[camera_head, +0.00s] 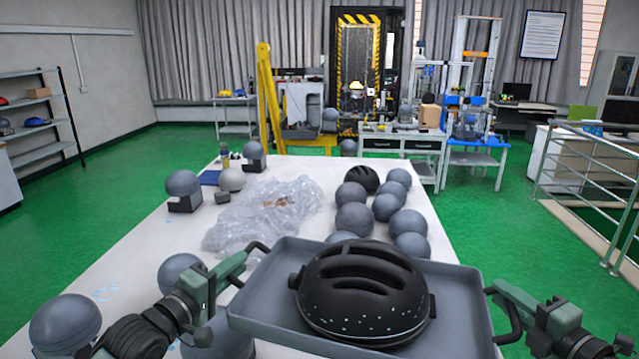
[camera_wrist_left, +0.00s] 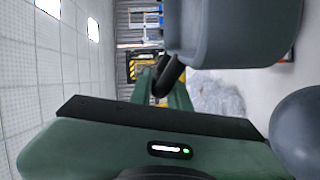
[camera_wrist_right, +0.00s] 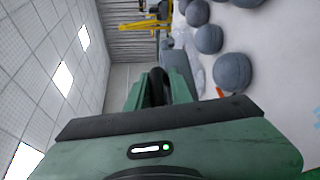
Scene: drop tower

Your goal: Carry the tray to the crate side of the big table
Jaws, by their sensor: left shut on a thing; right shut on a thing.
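The grey tray (camera_head: 275,275) is at the near end of the big white table (camera_head: 140,250), level or nearly so. A black slotted helmet (camera_head: 365,290) sits in it. My left gripper (camera_head: 240,264) is shut on the tray's black left handle. The left wrist view shows the tray (camera_wrist_left: 235,35) and that handle in the jaws. My right gripper (camera_head: 496,289) is shut on the tray's right handle. Whether the tray's underside touches the table is hidden. I cannot make out a crate.
Grey balls (camera_head: 354,218) crowd the table beyond the tray, with another dark helmet (camera_head: 362,179) behind them. Crumpled clear plastic (camera_head: 265,212) lies mid-table. More balls (camera_head: 65,322) stand along the left side. Green floor (camera_head: 75,205) is open on the left; a metal railing (camera_head: 600,170) stands at right.

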